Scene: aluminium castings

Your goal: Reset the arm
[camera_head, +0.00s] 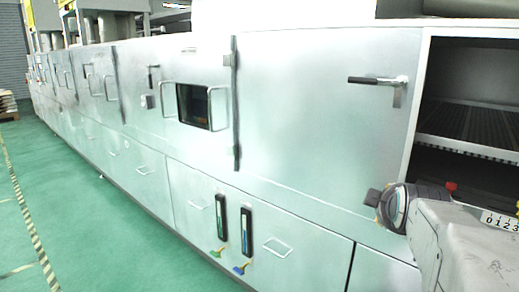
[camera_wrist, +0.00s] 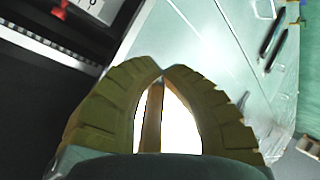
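My gripper (camera_wrist: 162,74) shows in the wrist view as two curved olive-yellow fingers. Their tips meet, so it is shut. A bright white patch and a narrow brown strip show between the fingers lower down; I cannot tell what they are, and no held object is clear. In the head view, my grey arm (camera_head: 455,245) is at the lower right, in front of the machine's right part. The fingers cannot be made out there.
A long pale metal machine (camera_head: 310,130) with doors and handles fills the view. A dark open compartment (camera_head: 470,120) with perforated shelves is at the right, close to my arm. A black-gripped door handle (camera_head: 378,80) sticks out. Clear green floor (camera_head: 85,220) lies left.

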